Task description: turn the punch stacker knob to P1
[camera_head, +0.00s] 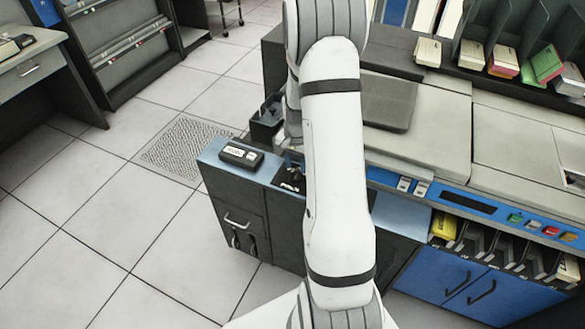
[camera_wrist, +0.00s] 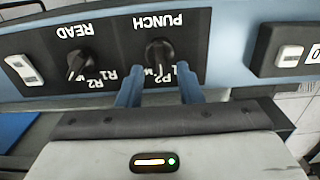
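In the wrist view the panel is upside down. The punch stacker knob (camera_wrist: 159,52), black and ridged, sits on a black plate marked PUNCH. Its ridge seems to point down in the picture, towards the position marks. P2 is legible below it; the mark by the right finger is partly covered, so I cannot read P1. My gripper (camera_wrist: 159,70) is open. Its two blue fingers are apart, with tips either side of the knob's lower end. I cannot tell whether they touch it. In the head view my arm hides most of this area.
The similar READ knob (camera_wrist: 80,63) is beside it, with marks R1 and R2. A white rocker switch (camera_wrist: 23,70) is at the plate's end. A black box with a switch (camera_wrist: 289,57) stands on the other side. The head view shows the blue-topped cabinet (camera_head: 222,157) and open floor leftward.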

